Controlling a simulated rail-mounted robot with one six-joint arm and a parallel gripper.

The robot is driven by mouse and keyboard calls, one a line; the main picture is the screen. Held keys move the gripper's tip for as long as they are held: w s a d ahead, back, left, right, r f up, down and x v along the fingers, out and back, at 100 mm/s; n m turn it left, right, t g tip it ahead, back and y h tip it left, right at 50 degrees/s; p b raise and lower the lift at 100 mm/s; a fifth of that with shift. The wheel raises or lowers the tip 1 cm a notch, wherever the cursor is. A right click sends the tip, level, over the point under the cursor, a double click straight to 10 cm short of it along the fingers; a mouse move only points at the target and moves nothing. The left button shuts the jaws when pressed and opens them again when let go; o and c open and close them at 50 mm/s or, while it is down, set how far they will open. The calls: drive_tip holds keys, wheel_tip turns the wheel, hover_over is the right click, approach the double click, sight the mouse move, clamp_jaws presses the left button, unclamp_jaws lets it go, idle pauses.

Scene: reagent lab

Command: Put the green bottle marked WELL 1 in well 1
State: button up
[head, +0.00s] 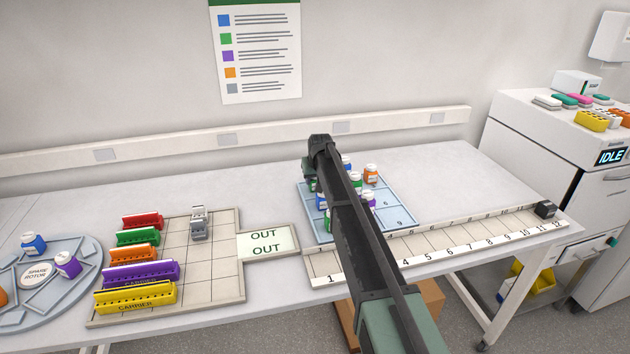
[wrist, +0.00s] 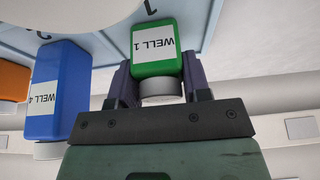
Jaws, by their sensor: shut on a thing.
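In the wrist view a green bottle (wrist: 171,67) with a white cap and a WELL 1 label sits between the fingers of my gripper (wrist: 157,78), which is shut on it. A blue tray (wrist: 108,40) is close to the bottle, with a numeral 1 printed near its corner. I cannot tell whether the bottle touches the tray. In the head view my gripper (head: 310,172) is over the back left of the blue tray (head: 402,222), mostly hidden by my arm. Well 1 itself is not clearly seen.
A blue bottle marked WELL 4 (wrist: 58,85) stands close beside the held bottle, with an orange bottle (wrist: 12,80) beyond. An orange bottle (head: 371,174) and other bottles crowd the tray. A numbered strip (head: 450,249) runs along the front. Coloured carriers (head: 138,272) are at left.

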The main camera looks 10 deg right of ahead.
drive_tip(key=o, duration=0.9)
